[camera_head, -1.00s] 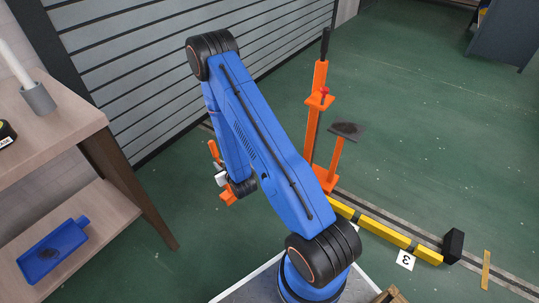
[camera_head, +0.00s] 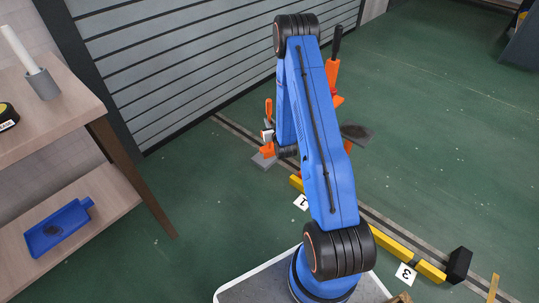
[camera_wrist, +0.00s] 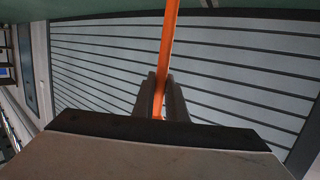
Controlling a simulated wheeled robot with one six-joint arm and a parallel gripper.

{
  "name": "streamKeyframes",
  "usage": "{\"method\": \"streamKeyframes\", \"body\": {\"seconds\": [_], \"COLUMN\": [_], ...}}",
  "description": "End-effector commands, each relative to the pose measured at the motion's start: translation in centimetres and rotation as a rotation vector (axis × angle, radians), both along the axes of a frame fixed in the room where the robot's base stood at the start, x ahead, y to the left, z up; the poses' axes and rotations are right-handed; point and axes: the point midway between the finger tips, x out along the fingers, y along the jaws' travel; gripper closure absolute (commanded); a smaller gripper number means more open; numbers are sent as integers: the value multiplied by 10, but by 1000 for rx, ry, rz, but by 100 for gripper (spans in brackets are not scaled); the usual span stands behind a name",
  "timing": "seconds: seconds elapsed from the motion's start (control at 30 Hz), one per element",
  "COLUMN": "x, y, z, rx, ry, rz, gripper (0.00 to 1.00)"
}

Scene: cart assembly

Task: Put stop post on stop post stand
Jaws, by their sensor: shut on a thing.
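My gripper (camera_head: 267,136) is shut on the orange stop post, which shows above it in the head view (camera_head: 268,108). In the wrist view the stop post (camera_wrist: 168,40) runs up from between the two dark fingers (camera_wrist: 160,100). A grey plate (camera_head: 259,162), which looks like the stop post stand, lies by the floor rail below my gripper. An orange part shows just above the plate. I cannot tell whether the post touches it. My arm hides part of this area.
A tall orange device (camera_head: 333,75) with a black top and a dark plate (camera_head: 357,132) stand behind my arm. Yellow blocks (camera_head: 392,243) and a black block (camera_head: 459,264) lie along the rail. A wooden shelf (camera_head: 90,105) stands at left. Slatted grey shutter (camera_head: 180,60) behind.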

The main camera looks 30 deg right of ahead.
Motion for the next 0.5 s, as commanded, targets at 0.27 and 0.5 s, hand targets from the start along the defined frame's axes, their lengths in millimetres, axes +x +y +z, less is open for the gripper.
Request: {"method": "streamKeyframes", "body": {"seconds": [0.27,0.5], "x": [8,8], "y": [-34,-36], "z": [8,-17], "rx": [-5,-4], "ry": [-29,-28], "rz": [-29,-31], "gripper": [100,100]}}
